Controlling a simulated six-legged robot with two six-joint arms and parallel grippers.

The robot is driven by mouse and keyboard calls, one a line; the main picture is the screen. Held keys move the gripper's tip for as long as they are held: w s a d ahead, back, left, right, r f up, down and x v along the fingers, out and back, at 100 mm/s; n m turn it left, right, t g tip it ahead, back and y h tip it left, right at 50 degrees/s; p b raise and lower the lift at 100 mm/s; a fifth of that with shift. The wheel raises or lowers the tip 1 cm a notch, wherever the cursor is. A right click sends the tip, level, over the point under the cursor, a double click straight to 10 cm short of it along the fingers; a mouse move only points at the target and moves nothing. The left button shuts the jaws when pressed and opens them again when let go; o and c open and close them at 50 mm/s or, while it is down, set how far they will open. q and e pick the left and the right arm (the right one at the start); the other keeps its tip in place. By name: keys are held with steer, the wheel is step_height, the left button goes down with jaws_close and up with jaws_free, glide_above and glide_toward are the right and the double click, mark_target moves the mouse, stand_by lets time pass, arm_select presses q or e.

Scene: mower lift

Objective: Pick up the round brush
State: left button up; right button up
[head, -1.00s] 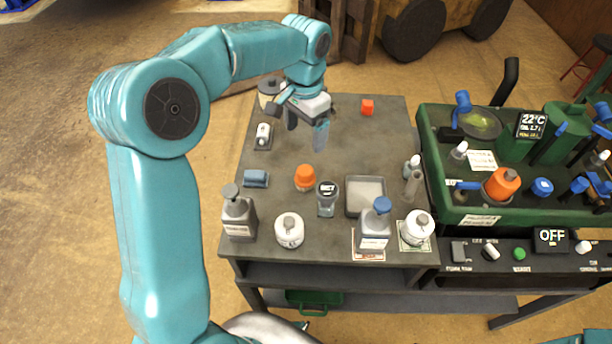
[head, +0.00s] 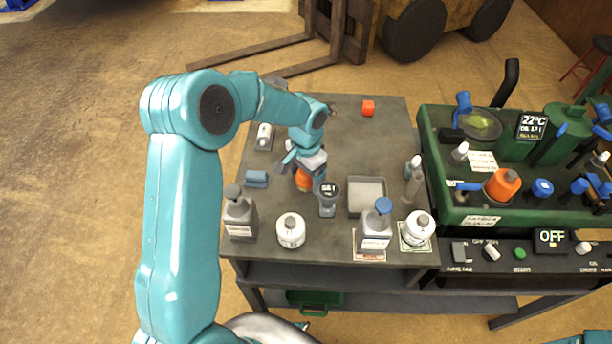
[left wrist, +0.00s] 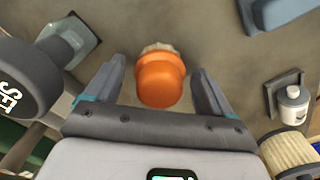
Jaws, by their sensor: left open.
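The round brush, with an orange knob and a pale bristle ring under it, stands on the grey bench top. In the head view the orange knob (head: 303,181) is partly hidden by my left gripper (head: 304,170), which is right over it. In the left wrist view the brush (left wrist: 161,80) sits between the two spread fingers of my left gripper (left wrist: 158,85), with a gap on each side. The left gripper is open and holds nothing. My right gripper is not in view.
A dark SET-marked piece (head: 328,192) stands close right of the brush. A blue-grey block (head: 256,179) lies to its left. Bottles, including a white one (head: 290,231), line the front edge. A square tray (head: 367,190) is to the right. The back right is mostly clear.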

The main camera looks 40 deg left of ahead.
arm_select(q)
steer(key=shift+f, duration=0.25)
steer(key=c, duration=1.1)
steer(key=shift+r, duration=0.1)
steer(key=shift+c, duration=0.2)
step_height(320, 180, up, 20)
steer(key=shift+p, duration=0.3)
